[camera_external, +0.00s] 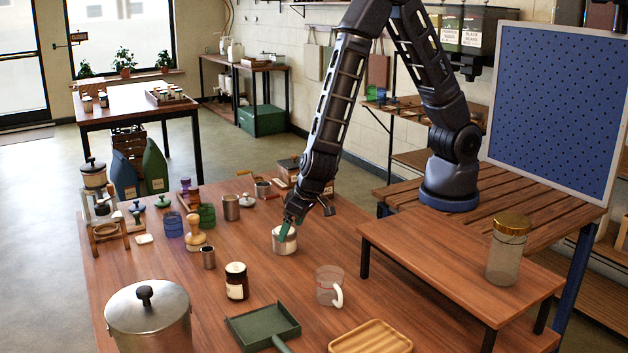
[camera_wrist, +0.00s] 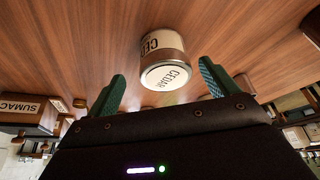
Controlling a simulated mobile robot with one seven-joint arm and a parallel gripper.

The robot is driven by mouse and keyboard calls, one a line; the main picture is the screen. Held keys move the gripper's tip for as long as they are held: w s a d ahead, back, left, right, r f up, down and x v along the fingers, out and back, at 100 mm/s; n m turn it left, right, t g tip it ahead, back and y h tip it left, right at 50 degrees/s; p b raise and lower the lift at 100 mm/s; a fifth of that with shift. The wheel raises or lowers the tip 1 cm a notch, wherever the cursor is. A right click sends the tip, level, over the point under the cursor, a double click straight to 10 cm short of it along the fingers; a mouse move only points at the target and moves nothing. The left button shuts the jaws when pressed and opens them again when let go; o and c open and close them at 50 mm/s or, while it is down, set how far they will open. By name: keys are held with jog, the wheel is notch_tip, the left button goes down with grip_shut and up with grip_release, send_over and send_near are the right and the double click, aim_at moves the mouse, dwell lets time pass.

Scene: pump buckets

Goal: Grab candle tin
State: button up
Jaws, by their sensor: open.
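The candle tin (camera_external: 284,242) is a short round tin with a pale label, standing on the wooden table. In the wrist view the tin (camera_wrist: 164,62) shows the word CEDAR on its lid and side. My gripper (camera_external: 287,228) is at the tin in the external view, with a green fingertip in front of its upper part. In the wrist view my gripper (camera_wrist: 163,82) has its two green fingers wide apart, with the tin's lid ahead of and between them. The fingers do not appear to touch the tin.
A dark jar (camera_external: 236,281) and a clear mug (camera_external: 329,287) stand in front of the tin. A small metal cup (camera_external: 208,257) and a wooden-handled tamper (camera_external: 196,235) are to its left. A green dustpan (camera_external: 262,325) lies nearer. Bare table surrounds the tin closely.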

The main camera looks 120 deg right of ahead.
jog(key=shift+w+x, duration=0.15)
jog(key=shift+x, duration=1.15)
jog(key=shift+w+x, duration=0.2)
jog(key=shift+x, duration=1.05)
jog(key=shift+r, duration=0.1)
jog(key=c, duration=1.1)
